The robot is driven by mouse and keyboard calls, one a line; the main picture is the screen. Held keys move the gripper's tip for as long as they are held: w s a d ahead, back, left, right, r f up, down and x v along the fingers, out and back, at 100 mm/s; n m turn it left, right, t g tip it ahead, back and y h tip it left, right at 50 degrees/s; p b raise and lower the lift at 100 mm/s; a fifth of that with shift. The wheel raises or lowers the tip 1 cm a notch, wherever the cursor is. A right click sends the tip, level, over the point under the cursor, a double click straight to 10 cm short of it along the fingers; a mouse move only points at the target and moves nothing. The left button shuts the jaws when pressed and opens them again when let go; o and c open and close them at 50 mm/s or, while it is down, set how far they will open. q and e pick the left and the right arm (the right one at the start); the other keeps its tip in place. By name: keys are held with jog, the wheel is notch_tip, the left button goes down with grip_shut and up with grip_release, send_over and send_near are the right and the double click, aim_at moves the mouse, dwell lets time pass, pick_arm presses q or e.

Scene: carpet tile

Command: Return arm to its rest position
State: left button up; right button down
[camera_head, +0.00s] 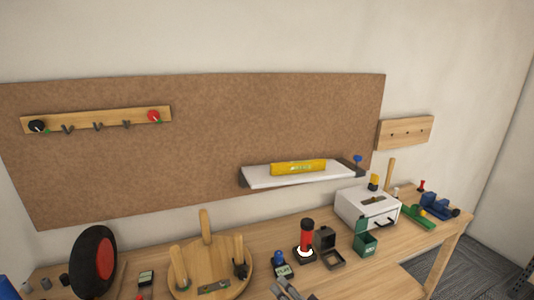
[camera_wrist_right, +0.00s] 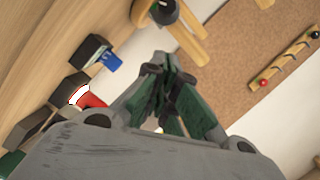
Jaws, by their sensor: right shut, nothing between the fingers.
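My right gripper (camera_head: 290,286) shows at the bottom edge of the head view, over the front of the workbench (camera_head: 370,280). In the right wrist view its green-padded fingers (camera_wrist_right: 170,75) are closed together with nothing between them. My left gripper is not in view.
A round wooden board with upright pegs (camera_head: 236,282) stands left of my right gripper. A red and black cylinder (camera_head: 306,232), an open dark box (camera_head: 328,250), a green bin (camera_head: 365,240) and a white drawer box (camera_head: 368,212) stand to the right. A shelf (camera_head: 255,180) holds a yellow packet (camera_head: 298,167).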

jog(key=s+d+f+n+g+h, duration=0.4)
jog(key=s+d+f+g+h, duration=0.15)
jog(key=s+d, duration=0.35)
jog(key=s+d+f+n+g+h, duration=0.35)
jog(key=s+d+f+g, duration=0.2)
jog(key=s+d, duration=0.4)
jog(key=s+f, duration=0.3)
jog(key=f, duration=3)
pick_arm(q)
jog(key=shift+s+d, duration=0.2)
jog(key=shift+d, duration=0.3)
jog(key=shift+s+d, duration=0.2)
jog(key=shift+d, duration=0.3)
pick_arm(e)
jog(key=s+d+f, duration=0.2)
jog(key=s+f, duration=0.7)
jog(key=s, duration=0.2)
jog(key=s+d+f+g, duration=0.1)
jog(key=s+d+f, duration=0.2)
jog(key=s+f, duration=0.7)
jog(key=shift+s+g, duration=0.3)
jog(key=shift+s, duration=0.1)
